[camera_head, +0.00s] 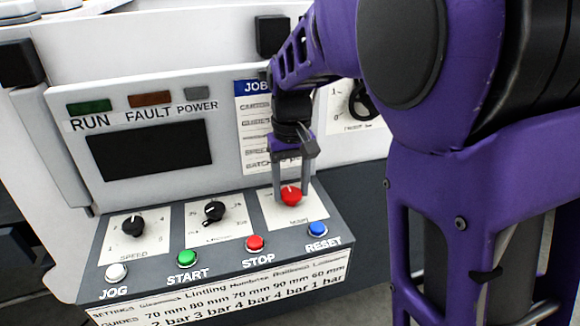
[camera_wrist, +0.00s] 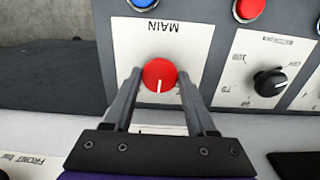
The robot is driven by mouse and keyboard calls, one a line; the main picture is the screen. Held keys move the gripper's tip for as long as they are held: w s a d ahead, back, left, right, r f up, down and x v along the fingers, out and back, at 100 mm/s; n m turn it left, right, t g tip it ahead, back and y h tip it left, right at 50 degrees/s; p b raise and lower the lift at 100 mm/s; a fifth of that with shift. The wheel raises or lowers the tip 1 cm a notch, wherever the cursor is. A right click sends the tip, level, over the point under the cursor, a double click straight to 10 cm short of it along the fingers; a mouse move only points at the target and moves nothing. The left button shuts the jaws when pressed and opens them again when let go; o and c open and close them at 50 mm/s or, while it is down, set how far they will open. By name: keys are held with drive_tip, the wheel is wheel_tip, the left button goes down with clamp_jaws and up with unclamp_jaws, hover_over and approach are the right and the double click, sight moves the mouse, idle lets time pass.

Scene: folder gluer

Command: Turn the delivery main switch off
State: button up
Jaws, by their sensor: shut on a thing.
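The main switch is a red round knob with a white pointer line, on a pale plate at the right of the control panel. It shows in the head view (camera_head: 291,196) and in the wrist view (camera_wrist: 159,74), where the plate reads MAIN upside down. In the wrist view the white line points toward the gripper's base. My gripper (camera_head: 291,190) reaches down from above, its two grey fingers on either side of the red knob, shut on it. In the wrist view the fingers (camera_wrist: 159,80) flank the knob left and right.
Left of it are a black SPEED knob (camera_head: 133,225) and another black knob (camera_head: 214,210). White JOG (camera_head: 116,272), green START (camera_head: 187,258), red STOP (camera_head: 255,243) and blue RESET (camera_head: 317,229) buttons line the front. A dark screen (camera_head: 150,150) and a job card (camera_head: 262,125) stand behind.

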sight(291, 192)
drive_tip(key=n+p, duration=0.1)
drive_tip(key=n, duration=0.3)
drive_tip(key=shift+n, duration=0.3)
drive_tip(key=shift+n+p, duration=0.6)
drive_tip(key=shift+n, duration=1.7)
drive_tip(key=o, duration=1.4)
wheel_tip(291, 192, up, 17)
drive_tip(key=shift+r+p, duration=0.15)
drive_tip(key=shift+p, duration=0.9)
